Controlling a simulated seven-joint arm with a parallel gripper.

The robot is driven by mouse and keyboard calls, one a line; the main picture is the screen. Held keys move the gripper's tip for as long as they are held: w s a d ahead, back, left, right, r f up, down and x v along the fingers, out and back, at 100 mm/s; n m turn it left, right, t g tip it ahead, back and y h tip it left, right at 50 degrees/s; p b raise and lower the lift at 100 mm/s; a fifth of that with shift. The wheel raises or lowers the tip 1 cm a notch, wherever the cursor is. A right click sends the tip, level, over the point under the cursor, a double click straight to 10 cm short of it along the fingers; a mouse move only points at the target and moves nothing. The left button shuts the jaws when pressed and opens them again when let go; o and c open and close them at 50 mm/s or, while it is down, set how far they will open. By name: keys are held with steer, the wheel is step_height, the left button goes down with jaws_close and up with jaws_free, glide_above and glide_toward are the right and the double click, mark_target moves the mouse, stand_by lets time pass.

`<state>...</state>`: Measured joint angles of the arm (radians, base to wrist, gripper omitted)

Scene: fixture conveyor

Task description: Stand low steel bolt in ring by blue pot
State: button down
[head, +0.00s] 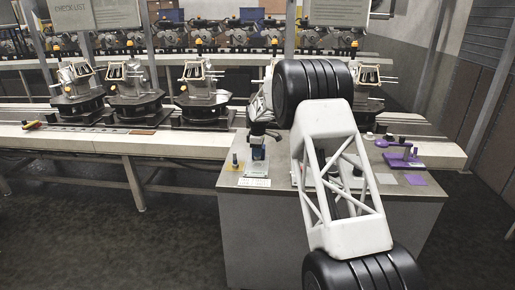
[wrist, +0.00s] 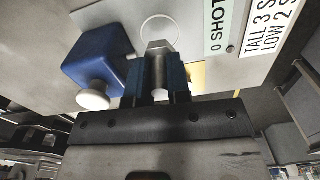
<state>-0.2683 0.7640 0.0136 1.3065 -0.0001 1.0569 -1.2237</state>
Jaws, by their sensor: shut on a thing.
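My gripper (wrist: 162,78) has its blue fingers closed on the shank of a steel bolt (wrist: 160,48) in the wrist view. The bolt's hex head shows just past the fingertips and overlaps the near edge of a thin white ring (wrist: 160,15) marked on a grey plate. I cannot tell whether the bolt touches the plate. The blue pot (wrist: 95,58) stands just left of the fingers, with a pale round knob in front of it. In the head view my gripper is over the left of the grey bench, and the bolt cannot be made out.
Printed label cards (wrist: 275,40) lie right of the ring. A yellow patch (wrist: 197,76) shows beside the right finger. In the head view, purple parts (head: 403,158) lie on the bench's right side. A conveyor (head: 190,146) with machine fixtures runs behind.

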steer(key=shift+f, duration=1.1)
steer(key=shift+f, duration=0.65)
stand_by(0.3)
steer(key=c, duration=1)
jaws_free()
steer(key=shift+r, duration=0.1)
steer(key=shift+r, duration=3.85)
